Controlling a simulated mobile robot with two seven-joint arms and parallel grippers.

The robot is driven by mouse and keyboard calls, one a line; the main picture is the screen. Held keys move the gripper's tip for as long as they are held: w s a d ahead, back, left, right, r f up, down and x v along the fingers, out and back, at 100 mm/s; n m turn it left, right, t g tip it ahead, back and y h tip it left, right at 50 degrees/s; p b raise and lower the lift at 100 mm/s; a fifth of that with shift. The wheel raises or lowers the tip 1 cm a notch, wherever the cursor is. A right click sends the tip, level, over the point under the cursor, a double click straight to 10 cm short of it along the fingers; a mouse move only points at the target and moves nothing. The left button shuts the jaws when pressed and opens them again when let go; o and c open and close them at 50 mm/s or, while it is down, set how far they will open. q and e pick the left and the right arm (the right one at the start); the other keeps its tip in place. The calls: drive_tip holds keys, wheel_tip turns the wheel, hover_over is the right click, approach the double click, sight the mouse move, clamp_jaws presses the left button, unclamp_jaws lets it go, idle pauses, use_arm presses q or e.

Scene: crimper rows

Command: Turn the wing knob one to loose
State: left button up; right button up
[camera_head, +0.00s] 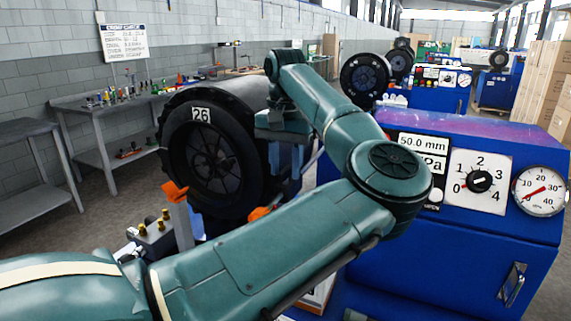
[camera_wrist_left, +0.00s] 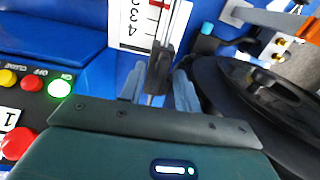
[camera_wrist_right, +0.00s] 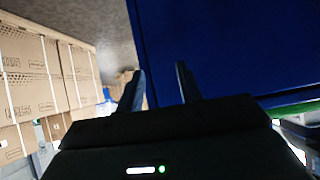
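My left gripper (camera_head: 286,172) points down beside the black tyre-like wheel marked 26 (camera_head: 213,165) in the head view. In the left wrist view its two blue-grey fingers (camera_wrist_left: 158,92) stand apart. A dark narrow piece on a thin metal stem, which looks like the wing knob (camera_wrist_left: 158,70), shows between them, in front of a white scale plate (camera_wrist_left: 130,22). I cannot tell whether the fingers touch it. In the head view the knob is hidden behind my arm. My right gripper (camera_wrist_right: 160,85) is open and empty in the right wrist view, near a blue panel (camera_wrist_right: 230,45).
A blue cabinet (camera_head: 450,240) with a black dial knob (camera_head: 480,181) and a gauge (camera_head: 540,191) stands at right. Orange-topped posts (camera_head: 175,192) stand low near the wheel. Lit buttons (camera_wrist_left: 59,88) show in the left wrist view. Cartons (camera_wrist_right: 35,80) stand left in the right wrist view.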

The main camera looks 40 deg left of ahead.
sight(285, 169)
use_arm(q)
wheel_tip(285, 169, up, 13)
drive_tip(key=shift+p, duration=0.35)
drive_tip(key=shift+r, duration=0.1)
